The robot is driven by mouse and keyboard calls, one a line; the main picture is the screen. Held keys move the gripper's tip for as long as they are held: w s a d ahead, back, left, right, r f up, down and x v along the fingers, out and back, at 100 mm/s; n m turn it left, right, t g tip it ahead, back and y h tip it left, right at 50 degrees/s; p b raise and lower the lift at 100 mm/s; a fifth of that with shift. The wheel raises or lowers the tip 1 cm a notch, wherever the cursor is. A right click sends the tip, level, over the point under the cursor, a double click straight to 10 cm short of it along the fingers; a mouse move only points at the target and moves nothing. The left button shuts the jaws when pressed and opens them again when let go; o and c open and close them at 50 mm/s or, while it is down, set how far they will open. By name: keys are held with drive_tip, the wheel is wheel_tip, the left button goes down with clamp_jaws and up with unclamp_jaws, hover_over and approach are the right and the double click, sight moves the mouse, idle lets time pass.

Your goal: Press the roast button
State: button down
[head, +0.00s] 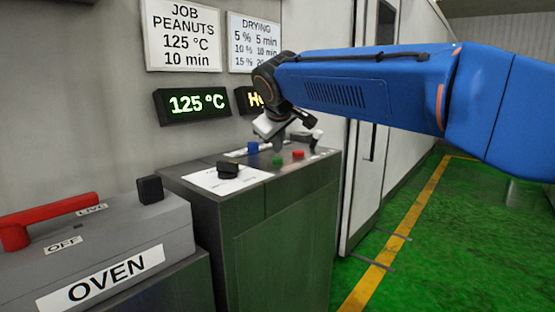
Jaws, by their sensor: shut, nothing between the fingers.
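My blue arm reaches in from the right, and my gripper (278,146) points down over the grey control console (280,226). It is shut and empty, with its tips close to the buttons; I cannot tell whether it touches one. A blue button (252,147), a green button (278,161) and a red button (298,154) are on the console top. The green one is just below the tips in the picture. Their labels are too small to read, so I cannot tell which is the roast button.
A black knob (228,169) sits on a white dial plate at the console's left. The OVEN box (115,262) with a red lever (50,217) stands at front left. A display (192,104) reads 125 °C; another beside it is partly hidden. Green floor is clear at right.

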sight(278, 160)
drive_tip(key=shift+f, duration=0.2)
drive_tip(key=shift+f, duration=0.2)
drive_tip(key=shift+f, duration=0.55)
idle(1.3)
drive_tip(key=shift+r, duration=0.95)
drive_tip(key=shift+r, duration=2.5)
